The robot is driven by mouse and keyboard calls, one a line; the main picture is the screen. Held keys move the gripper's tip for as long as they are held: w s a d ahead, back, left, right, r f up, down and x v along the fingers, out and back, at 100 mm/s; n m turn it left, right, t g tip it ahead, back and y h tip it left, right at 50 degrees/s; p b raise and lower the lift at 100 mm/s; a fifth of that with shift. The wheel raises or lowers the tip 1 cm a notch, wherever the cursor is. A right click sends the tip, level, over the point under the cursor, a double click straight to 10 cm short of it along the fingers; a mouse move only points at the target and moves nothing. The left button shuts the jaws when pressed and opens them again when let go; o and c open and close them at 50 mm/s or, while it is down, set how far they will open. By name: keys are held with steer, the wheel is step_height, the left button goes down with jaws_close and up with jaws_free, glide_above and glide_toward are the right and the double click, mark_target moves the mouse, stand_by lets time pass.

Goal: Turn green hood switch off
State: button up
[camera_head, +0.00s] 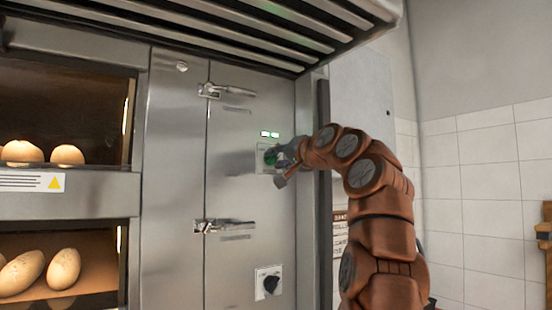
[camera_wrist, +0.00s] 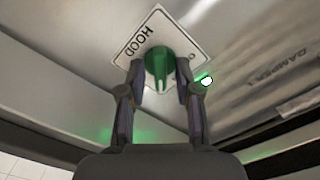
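The green hood switch (camera_wrist: 160,66) is a round knob with a raised grip on a white plate marked HOOD (camera_wrist: 128,48). In the head view the switch (camera_head: 270,157) is partly covered by my gripper (camera_head: 284,166), which reaches it from the right. In the wrist view the two fingers of my gripper (camera_wrist: 160,70) stand apart, one on each side of the knob. A narrow gap shows beside the left finger; contact on the right is unclear. A lit green lamp (camera_wrist: 206,81) glows beside the plate.
A black knob (camera_head: 272,284) on a white plate sits lower on the steel panel. Oven decks with bread (camera_head: 67,155) are at far left. A slatted hood (camera_head: 290,20) hangs above.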

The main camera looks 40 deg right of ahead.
jaws_close()
